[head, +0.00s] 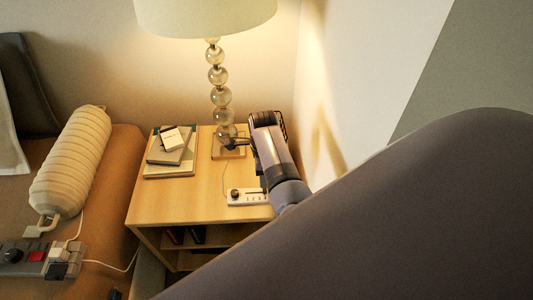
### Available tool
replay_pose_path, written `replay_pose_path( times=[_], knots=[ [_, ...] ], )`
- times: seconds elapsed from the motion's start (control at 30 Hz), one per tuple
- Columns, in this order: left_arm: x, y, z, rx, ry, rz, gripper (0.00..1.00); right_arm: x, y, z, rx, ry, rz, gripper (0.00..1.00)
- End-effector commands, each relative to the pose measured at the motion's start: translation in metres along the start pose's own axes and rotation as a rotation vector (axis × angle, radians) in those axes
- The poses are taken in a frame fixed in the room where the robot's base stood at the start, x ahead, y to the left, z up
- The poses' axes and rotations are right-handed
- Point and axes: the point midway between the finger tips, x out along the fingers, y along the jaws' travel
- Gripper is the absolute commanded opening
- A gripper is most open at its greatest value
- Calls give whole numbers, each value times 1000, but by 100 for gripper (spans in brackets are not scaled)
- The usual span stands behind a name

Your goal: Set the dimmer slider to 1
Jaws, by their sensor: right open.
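The dimmer (240,198) is a small white box with a dark round knob and a slot. It lies near the front right of the wooden side table (170,207). Its right end is close to my right wrist, and the slider's exact setting is too small to read. My right gripper (237,146) is above the table, behind the dimmer and beside the lamp base. Its dark fingers point left toward the lamp; it is open, with nothing visibly held. My left gripper is out of view.
A lit lamp (222,96) with a glass-ball stem stands at the table's back. Stacked books (168,158) lie on the table's left. The wall (345,80) is close on the right. A ribbed cream roll (75,160) and a power strip (20,259) lie at left.

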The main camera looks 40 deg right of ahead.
Motion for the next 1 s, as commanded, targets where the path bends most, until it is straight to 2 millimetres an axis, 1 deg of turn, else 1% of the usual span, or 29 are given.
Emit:
replay_pose_path(
  times=[0.03,0.17,0.6,0.77,1.0],
  knots=[
    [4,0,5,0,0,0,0,6,0,0,-1,0,0,45],
    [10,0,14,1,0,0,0,17,0,0,-2,0,-1,45],
    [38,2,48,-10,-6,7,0,60,0,0,-4,-1,-3,45],
    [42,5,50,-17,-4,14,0,68,0,0,-4,-1,-3,45],
    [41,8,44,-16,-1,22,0,68,0,0,-4,-1,-3,45]
  ],
)
